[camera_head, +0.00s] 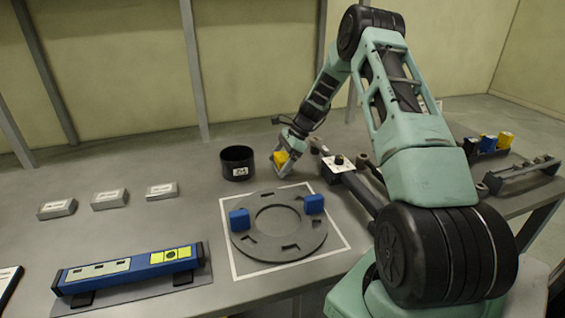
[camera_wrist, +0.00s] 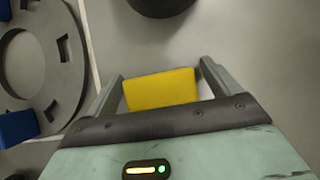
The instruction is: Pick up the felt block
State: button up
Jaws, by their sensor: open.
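A yellow block (camera_head: 281,157) is at the end of my arm, and it also shows in the wrist view (camera_wrist: 162,90) between my two fingers. I cannot tell from its look whether it is the felt block. My gripper (camera_wrist: 162,70) is open, with one finger to each side of the block. A gap shows beside the block on the right. In the head view my gripper (camera_head: 285,168) points down over the table, right of the black cup. Two blue blocks (camera_head: 239,220) (camera_head: 314,204) sit on the grey turret plate (camera_head: 280,247), one at its left and one at its upper right.
A black cup (camera_head: 237,163) stands left of my gripper. Small grey boxes (camera_head: 109,199) and a blue bar device (camera_head: 130,268) lie to the left. A dark holder with blue and yellow blocks (camera_head: 488,143) stands at the right. The table between boxes and plate is clear.

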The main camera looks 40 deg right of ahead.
aim_at(280, 156)
jog(key=c, duration=1.1)
notch_tip(280, 156, up, 10)
jog(key=shift+r+b, duration=0.1)
jog(key=shift+b, duration=0.8)
